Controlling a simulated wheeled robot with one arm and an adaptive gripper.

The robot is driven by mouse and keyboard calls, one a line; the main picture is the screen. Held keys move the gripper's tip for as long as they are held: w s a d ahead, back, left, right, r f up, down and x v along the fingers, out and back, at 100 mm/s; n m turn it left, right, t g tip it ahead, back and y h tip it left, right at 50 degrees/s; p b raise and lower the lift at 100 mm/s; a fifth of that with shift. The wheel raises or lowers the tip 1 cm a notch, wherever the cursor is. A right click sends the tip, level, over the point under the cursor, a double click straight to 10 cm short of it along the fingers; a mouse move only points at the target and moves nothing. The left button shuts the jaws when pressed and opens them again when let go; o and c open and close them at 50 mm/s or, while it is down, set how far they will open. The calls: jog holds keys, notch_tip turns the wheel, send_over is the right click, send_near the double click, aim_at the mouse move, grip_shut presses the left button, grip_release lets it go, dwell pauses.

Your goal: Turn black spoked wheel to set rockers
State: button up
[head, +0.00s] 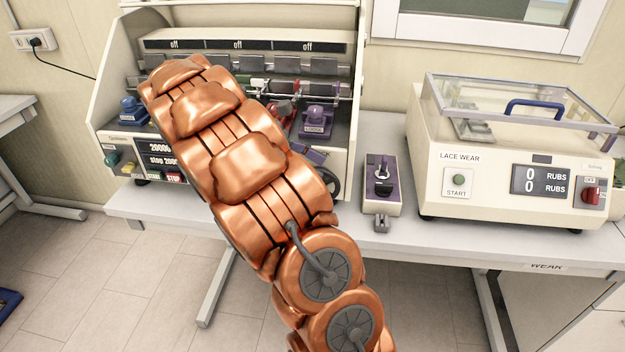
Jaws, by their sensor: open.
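The black spoked wheel (333,181) is on the lower right front of the cream testing machine (115,75). Its left part is hidden behind my copper-coloured arm, and only its right side shows. My arm reaches up and left from the bottom, across the front of the machine. My gripper itself does not show; it is hidden behind my arm. Inside the machine are a purple clamp block (317,119) labelled LOOSE, a blue block (132,108) and red parts near the middle. Three panels on top read "off".
A small purple-topped device (381,188) stands just right of the wheel. The LACE WEAR machine (515,155), with a clear lid and blue handle, stands farther right. The grey bench (400,240) has a narrow clear strip in front. Buttons and displays are at the machine's lower left.

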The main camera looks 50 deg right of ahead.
jog(key=shift+r, duration=1.3)
jog(key=shift+s, duration=0.1)
jog(key=shift+s+f+t+y, duration=0.3)
jog(key=shift+s+t+y, duration=0.2)
jog(key=shift+t, duration=0.1)
jog(key=t+y, duration=0.1)
jog(key=t, duration=0.1)
jog(key=t+y+b, duration=0.1)
jog(key=t+y, duration=0.1)
jog(key=t, duration=0.1)
jog(key=t+y, duration=0.2)
jog(key=t, duration=0.1)
jog(key=shift+w+a+f+b, duration=0.1)
jog(key=shift+a+f+b, duration=0.15)
jog(key=shift+b, duration=0.1)
jog(key=shift+w+d+r+t+y, duration=0.1)
jog(key=shift+d+r+t+y, duration=0.15)
jog(key=shift+d+t+y, duration=0.35)
jog(key=shift+f+p, duration=0.95)
jog(key=shift+f, duration=2.9)
jog(key=shift+c, duration=0.4)
